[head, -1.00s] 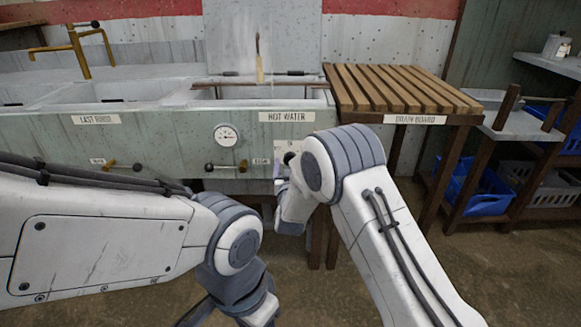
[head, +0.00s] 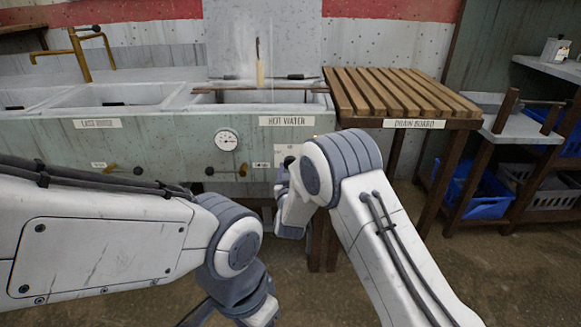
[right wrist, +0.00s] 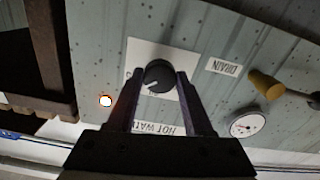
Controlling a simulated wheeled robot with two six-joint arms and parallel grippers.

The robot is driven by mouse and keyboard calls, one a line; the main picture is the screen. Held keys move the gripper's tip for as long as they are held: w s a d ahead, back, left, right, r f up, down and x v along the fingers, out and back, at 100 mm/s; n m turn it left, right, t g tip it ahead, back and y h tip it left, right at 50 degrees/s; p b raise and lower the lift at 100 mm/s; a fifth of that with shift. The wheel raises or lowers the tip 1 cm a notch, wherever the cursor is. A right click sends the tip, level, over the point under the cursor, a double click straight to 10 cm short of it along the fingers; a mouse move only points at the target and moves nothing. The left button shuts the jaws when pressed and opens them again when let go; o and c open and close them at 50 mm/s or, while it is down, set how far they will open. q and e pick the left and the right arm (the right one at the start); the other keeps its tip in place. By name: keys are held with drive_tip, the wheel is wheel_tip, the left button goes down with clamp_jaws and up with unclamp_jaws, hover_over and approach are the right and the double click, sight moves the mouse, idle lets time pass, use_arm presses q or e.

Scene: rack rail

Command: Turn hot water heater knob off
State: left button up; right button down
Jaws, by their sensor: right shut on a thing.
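The heater knob (right wrist: 159,75) is round and black with a white pointer line. It sits on a white plate (right wrist: 146,52) on the grey-green sink front. In the right wrist view my right gripper (right wrist: 160,84) has one finger on each side of the knob and is shut on it. In the head view the right gripper (head: 280,174) is at the panel under the "HOT WATER" label (head: 287,121), mostly behind my own arm. The knob is largely hidden there. My left arm crosses the lower left; its fingers do not show.
A small lamp (right wrist: 105,100) glows beside the plate. A dial gauge (head: 227,139) and a drain valve handle (head: 225,171) are left of the knob in the head view. The slatted drain board (head: 400,91) and its legs stand at right.

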drive_tip(key=n+p, duration=0.3)
drive_tip(key=n, duration=0.3)
drive_tip(key=shift+r, duration=0.1)
drive_tip(key=n+p, duration=0.2)
drive_tip(key=n, duration=0.3)
drive_tip(key=shift+d+n+p, duration=0.1)
drive_tip(key=shift+n+p, duration=0.3)
drive_tip(key=n+p, duration=0.2)
drive_tip(key=n, duration=0.3)
drive_tip(key=n+p, duration=0.1)
drive_tip(key=n, duration=0.4)
drive_tip(key=shift+p, duration=0.4)
drive_tip(key=shift+n, duration=0.4)
drive_tip(key=shift+c, duration=1.5)
unclamp_jaws()
